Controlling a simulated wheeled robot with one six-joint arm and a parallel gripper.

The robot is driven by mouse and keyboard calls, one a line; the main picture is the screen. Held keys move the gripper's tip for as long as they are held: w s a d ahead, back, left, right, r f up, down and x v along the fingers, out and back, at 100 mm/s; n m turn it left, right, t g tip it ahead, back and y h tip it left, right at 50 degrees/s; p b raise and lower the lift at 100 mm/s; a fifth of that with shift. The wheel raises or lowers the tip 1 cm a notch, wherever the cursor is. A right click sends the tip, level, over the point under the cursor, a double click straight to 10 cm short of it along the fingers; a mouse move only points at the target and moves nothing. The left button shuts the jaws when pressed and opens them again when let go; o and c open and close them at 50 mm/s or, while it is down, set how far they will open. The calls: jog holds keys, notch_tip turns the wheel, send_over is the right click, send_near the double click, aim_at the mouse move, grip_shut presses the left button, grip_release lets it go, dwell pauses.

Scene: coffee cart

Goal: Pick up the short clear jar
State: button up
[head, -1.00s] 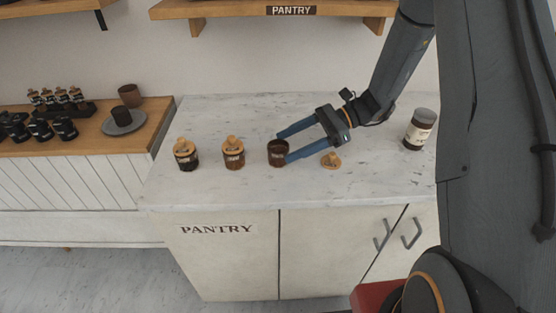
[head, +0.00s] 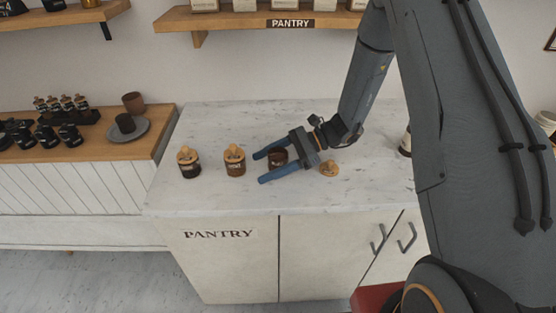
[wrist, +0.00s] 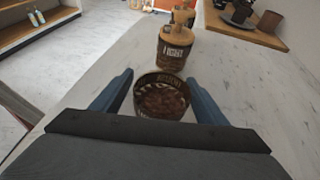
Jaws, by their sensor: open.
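The short clear jar (head: 279,157) stands upright and lidless on the marble counter, with dark brown contents. In the wrist view its open mouth (wrist: 161,97) shows between the two blue fingers. My gripper (head: 260,168) is open, with a finger on either side of the jar and the fingertips reaching past it. I see gaps beside the jar and no clear contact. The gripper body hides part of the jar in the head view.
A wooden lid (head: 329,168) lies on the counter to the right. Two lidded jars stand to the left, the nearer one (head: 234,161) close to my fingertips and the other (head: 189,162) beyond. The counter's front edge is close; the back is clear.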

jog(key=c, duration=1.3)
